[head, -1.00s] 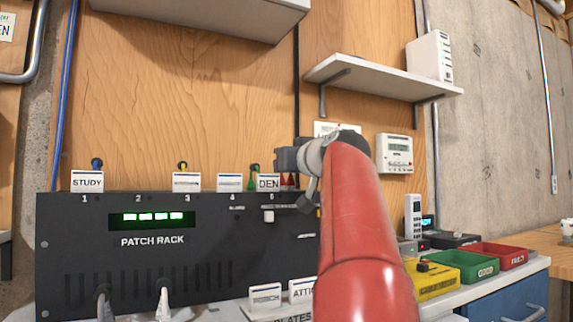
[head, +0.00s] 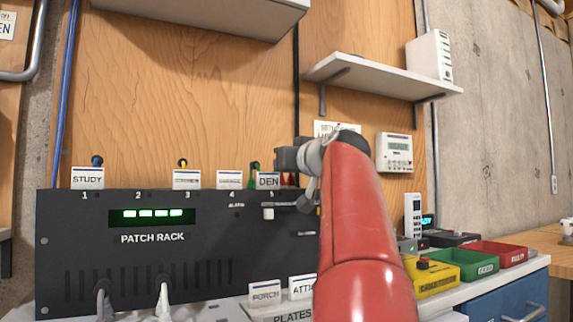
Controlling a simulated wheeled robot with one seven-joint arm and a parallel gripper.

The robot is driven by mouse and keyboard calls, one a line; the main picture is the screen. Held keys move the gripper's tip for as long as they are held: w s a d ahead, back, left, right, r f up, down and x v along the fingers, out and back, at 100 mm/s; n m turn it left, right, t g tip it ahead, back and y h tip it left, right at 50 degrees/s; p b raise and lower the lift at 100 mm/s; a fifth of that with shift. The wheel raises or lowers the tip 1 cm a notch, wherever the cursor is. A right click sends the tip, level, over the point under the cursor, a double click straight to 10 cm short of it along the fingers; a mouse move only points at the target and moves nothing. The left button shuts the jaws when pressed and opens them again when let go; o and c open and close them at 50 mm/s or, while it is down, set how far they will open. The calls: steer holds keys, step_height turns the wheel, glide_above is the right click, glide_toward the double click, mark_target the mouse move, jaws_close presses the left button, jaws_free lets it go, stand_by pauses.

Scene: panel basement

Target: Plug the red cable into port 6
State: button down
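The black patch rack (head: 150,255) stands at the left, with numbers 1 to 5 legible along its top edge. The port 6 position is not visible; my red arm covers the rack's right end. A small red piece (head: 288,180), perhaps the red cable's plug, shows just right of the DEN plate (head: 268,181). My gripper (head: 287,160) is right above this red piece, seen side-on and partly behind my wrist. Its fingertips are not clear, so I cannot tell whether it grips the red piece.
Blue (head: 97,161), yellow (head: 183,163) and green (head: 254,168) plugs stand along the rack top behind name plates. Loose PORCH (head: 265,293) and ATTIC (head: 302,288) plates stand in front. A shelf (head: 380,78) hangs above.

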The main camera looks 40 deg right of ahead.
steer(key=shift+f, duration=0.15)
steer(key=c, duration=1.3)
jaws_free()
steer(key=shift+w, duration=0.1)
steer(key=shift+o, duration=0.5)
steer(key=shift+d, duration=0.1)
steer(key=o, duration=0.3)
steer(key=shift+f, duration=0.1)
steer(key=shift+r+p, duration=2.5)
steer(key=shift+r, duration=1.4)
